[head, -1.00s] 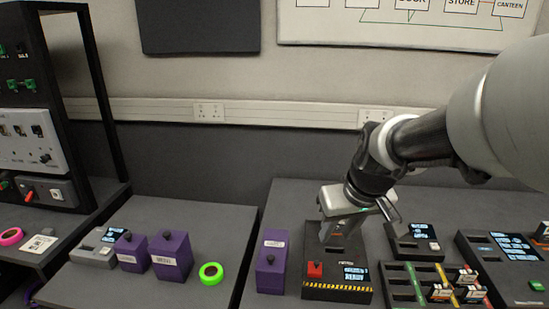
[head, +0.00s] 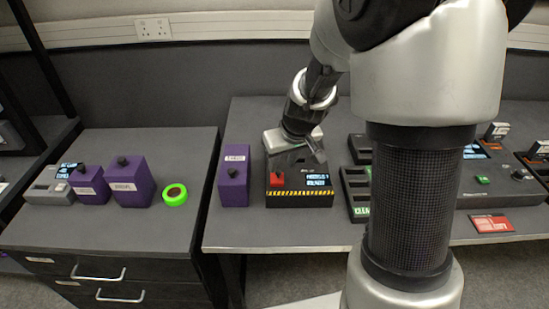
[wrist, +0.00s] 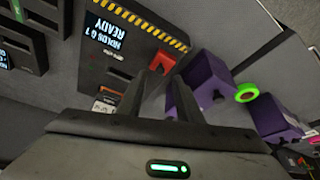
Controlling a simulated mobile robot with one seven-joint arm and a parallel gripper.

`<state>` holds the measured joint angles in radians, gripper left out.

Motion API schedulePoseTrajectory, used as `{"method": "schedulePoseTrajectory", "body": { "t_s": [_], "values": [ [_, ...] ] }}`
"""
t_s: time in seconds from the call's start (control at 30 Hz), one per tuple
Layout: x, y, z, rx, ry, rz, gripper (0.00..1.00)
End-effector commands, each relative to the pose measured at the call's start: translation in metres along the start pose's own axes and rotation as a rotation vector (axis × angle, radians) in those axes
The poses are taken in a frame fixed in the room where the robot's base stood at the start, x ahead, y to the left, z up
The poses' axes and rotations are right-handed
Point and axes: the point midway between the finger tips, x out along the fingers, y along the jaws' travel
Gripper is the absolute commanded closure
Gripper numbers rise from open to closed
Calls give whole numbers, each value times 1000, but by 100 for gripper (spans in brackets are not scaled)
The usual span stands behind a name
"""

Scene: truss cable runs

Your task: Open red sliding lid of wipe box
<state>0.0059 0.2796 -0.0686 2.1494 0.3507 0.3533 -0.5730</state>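No box with a red sliding lid is clear in either view. A black device (head: 300,197) with a striped yellow edge and a lit screen carries a small red block (head: 277,180); the red block also shows in the wrist view (wrist: 163,62). A purple box (head: 234,176) with a black knob and a label too small to read stands left of the device. My gripper (head: 298,160) is over the back of the device. In the wrist view my gripper (wrist: 167,82) has its two fingers apart with nothing between them.
Two more purple boxes (head: 129,182) (head: 88,186) and a green tape roll (head: 174,194) stand on the left bench. A red-and-white plate (head: 491,224) lies at the right bench's front. A gap separates the benches. My own arm hides part of the right bench.

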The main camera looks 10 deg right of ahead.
Motion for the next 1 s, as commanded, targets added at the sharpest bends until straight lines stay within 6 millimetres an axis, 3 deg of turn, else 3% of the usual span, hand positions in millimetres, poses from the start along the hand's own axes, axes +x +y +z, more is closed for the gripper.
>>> {"method": "schedulePoseTrajectory", "body": {
  "t_s": [0.03, 0.2, 0.6, 0.63, 0.8, 1.0],
  "values": [
    [12, 0, 1, 1, -2, 0, 67],
    [32, 0, 0, 1, -1, 0, 67],
    [40, 0, 0, 1, 1, 0, 67],
    [40, 0, 0, 1, 1, 0, 69],
    [39, 0, 0, 1, 1, 0, 98],
    [39, 0, 0, 1, 1, 0, 100]
  ]
}}
